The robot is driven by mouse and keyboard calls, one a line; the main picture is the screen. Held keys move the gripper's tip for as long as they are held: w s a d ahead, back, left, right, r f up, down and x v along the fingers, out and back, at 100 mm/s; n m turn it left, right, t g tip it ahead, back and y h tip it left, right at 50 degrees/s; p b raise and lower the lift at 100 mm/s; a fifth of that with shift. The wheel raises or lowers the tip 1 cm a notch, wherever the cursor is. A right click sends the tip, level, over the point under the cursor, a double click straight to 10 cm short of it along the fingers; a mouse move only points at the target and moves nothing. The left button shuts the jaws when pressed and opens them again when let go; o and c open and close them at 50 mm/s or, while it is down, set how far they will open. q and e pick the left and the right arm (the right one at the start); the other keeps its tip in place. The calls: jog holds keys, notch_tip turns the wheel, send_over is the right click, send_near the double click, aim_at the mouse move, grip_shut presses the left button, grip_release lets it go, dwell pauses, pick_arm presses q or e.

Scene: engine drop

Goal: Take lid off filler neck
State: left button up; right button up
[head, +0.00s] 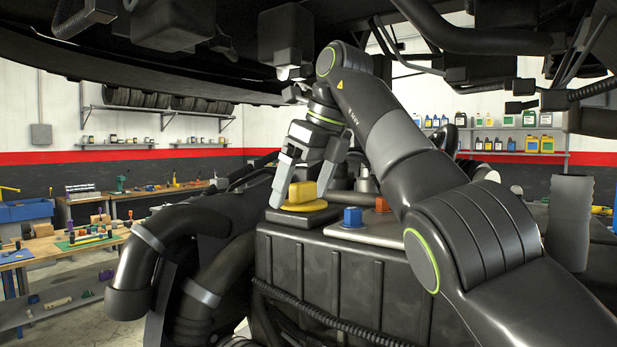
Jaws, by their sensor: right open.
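My left gripper is not in view.
A blue cap (352,216) and an orange cap (382,204) stand just right of the lid. Thick black hoses (170,240) curve at the left. A grey upright cylinder (570,220) stands at the right. Vehicle parts hang low overhead. A workbench (60,240) is far left.

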aim_at(303, 182)
jog(key=shift+s+a, duration=0.1)
jog(key=shift+s, duration=0.1)
jog(key=c, duration=1.2)
jog(key=shift+r, duration=0.1)
notch_tip(303, 182, up, 5)
jog(key=p, duration=0.5)
dwell(0.3)
